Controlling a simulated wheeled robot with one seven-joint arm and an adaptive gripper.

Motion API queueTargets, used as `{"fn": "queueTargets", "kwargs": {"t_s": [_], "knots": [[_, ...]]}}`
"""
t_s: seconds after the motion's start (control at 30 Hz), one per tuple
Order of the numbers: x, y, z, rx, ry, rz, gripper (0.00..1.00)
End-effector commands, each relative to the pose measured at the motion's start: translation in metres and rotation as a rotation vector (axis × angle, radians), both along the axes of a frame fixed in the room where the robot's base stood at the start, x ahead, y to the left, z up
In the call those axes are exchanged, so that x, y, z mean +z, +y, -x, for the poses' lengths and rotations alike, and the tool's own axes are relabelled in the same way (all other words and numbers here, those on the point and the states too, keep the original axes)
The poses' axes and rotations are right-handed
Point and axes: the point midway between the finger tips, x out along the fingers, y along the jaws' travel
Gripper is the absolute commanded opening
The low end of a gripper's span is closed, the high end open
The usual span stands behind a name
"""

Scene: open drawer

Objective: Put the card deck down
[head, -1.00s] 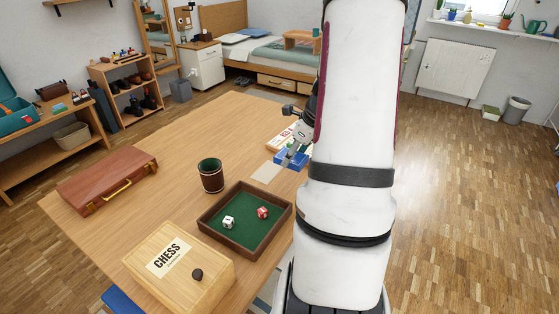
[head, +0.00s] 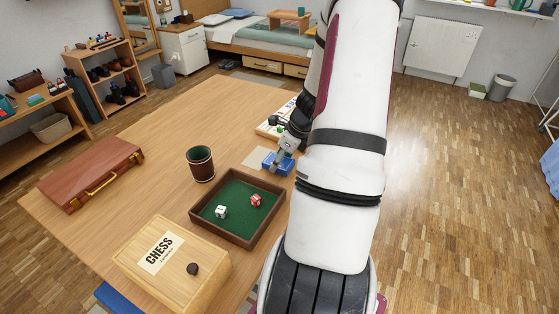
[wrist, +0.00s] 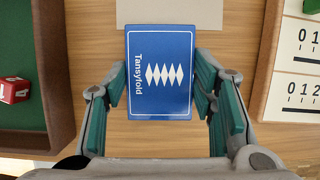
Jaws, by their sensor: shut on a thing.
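The card deck is a blue box marked "Tansyfold" with a row of white diamonds; it shows in the wrist view (wrist: 160,98) and partly in the head view (head: 270,160). My gripper (wrist: 160,85) is shut on the deck, one finger at each long side. In the head view my gripper (head: 281,155) holds it over the table's right part, past the dice tray. I cannot tell whether its underside touches the table (head: 150,155). A flat beige square (wrist: 170,12) lies just beyond the deck; it also shows in the head view (head: 254,157).
A green-lined dice tray (head: 237,236) with two dice lies nearer, left of the deck in the wrist view. A numbered board (wrist: 300,70) is to the deck's right. A dice cup (head: 201,166), a chess box (head: 175,262) and a brown case (head: 90,175) stand farther left.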

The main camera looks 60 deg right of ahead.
Motion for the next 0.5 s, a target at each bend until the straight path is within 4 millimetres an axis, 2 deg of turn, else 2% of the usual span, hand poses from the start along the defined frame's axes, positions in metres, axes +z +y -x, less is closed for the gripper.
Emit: {"fn": "queueTargets", "kwargs": {"t_s": [0.37,0.4,0.47,0.5], "knots": [[-0.0048,-0.0004,-0.0005,0.001,0.000,0.003,0.22],[-0.0042,-0.0003,-0.0003,0.001,0.000,0.002,0.58],[-0.0038,-0.0003,-0.0002,0.001,0.000,0.002,0.71],[-0.0037,-0.0003,-0.0002,0.001,0.000,0.002,0.71]]}}
